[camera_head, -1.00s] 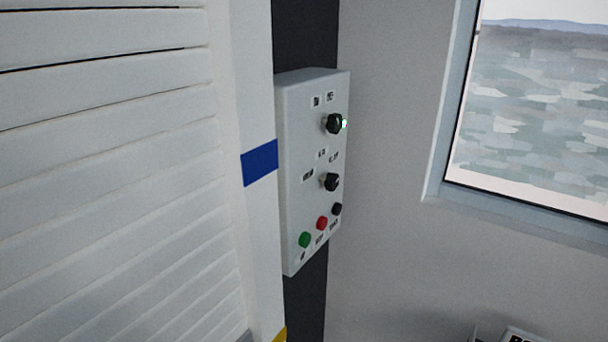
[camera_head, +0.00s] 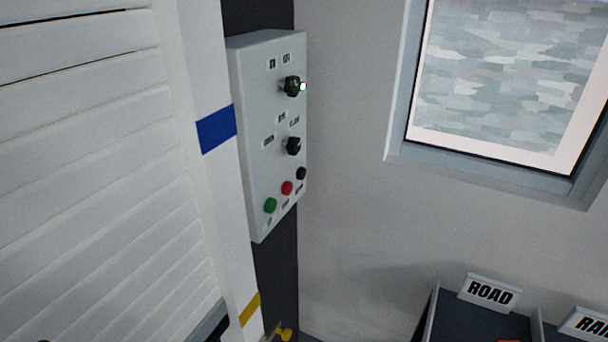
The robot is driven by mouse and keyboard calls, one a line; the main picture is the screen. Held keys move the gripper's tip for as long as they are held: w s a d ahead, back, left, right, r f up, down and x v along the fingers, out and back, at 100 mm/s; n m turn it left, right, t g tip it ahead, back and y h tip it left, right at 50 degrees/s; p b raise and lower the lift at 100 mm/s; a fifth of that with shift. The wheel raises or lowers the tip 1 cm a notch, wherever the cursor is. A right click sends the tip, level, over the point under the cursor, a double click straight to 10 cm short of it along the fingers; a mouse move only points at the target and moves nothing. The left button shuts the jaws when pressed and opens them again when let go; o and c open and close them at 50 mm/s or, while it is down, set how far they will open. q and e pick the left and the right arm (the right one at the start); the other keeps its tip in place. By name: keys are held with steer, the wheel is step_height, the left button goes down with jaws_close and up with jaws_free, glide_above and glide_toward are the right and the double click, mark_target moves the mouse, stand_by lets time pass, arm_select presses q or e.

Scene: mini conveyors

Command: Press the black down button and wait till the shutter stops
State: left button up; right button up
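A light grey control box (camera_head: 262,130) is mounted on a dark post beside the shutter. Its black down button (camera_head: 301,173) is the rightmost of the lower row, beside a red button (camera_head: 287,187) and a green button (camera_head: 270,205). Neither gripper shows in the view.
A white frame post (camera_head: 215,180) with blue and yellow bands stands between shutter and box. A window (camera_head: 490,85) is at the upper right.

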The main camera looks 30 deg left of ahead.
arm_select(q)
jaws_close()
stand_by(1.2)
